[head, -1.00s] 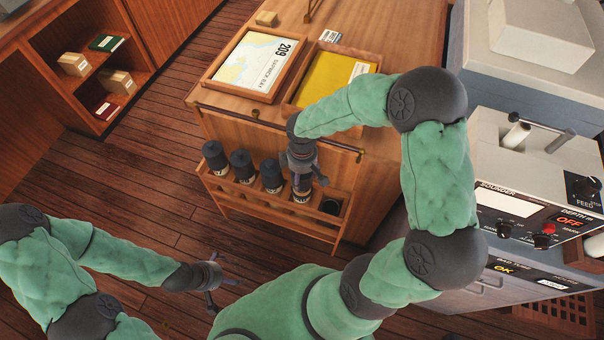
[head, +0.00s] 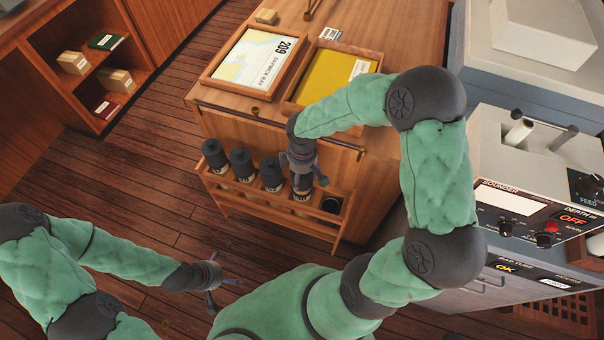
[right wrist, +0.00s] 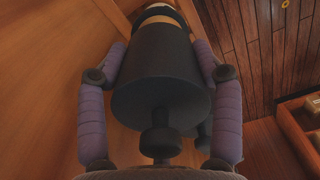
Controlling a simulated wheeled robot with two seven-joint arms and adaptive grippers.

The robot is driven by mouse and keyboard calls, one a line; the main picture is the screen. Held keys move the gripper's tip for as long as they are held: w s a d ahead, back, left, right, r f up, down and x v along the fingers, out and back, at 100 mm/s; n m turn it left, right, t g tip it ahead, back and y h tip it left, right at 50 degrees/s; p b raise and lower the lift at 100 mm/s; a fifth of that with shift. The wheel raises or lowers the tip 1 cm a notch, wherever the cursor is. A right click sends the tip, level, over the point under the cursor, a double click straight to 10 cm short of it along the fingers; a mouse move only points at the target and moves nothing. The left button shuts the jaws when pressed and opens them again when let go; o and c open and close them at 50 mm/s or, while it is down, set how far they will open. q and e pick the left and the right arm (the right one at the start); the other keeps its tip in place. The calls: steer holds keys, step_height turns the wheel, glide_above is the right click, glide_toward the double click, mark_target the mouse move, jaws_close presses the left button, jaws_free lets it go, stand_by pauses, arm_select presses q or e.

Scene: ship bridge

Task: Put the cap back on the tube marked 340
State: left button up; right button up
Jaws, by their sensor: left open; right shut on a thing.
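My right gripper (head: 304,176) points down over the rack and is shut on a dark cap (head: 301,184). In the right wrist view the cap (right wrist: 160,75) sits between the purple fingers, with a pale and tan band of the tube (right wrist: 158,14) beyond it. The cap is in line with the tube and looks at or on its top; how far it is seated I cannot tell. The tube stands in the wooden rack (head: 270,210), mostly hidden; its number is unreadable. My left gripper (head: 226,292) is open and empty at lower left, away from the rack.
Several dark-capped tubes (head: 242,164) stand left of the held cap in the rack. A round dark opening (head: 331,204) is to its right. The chart table (head: 400,60) rises behind, with framed trays. The sounder console (head: 520,190) stands at right. Floor at left is clear.

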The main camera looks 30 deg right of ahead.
steer(key=shift+f+b, duration=0.3)
steer(key=shift+f, duration=0.15)
stand_by(1.1)
steer(key=o, duration=1.2)
steer(key=shift+o, duration=0.2)
steer(key=shift+o, duration=0.6)
steer(key=shift+r, duration=0.1)
steer(key=shift+r+p, duration=2.85)
steer(key=shift+r, duration=0.6)
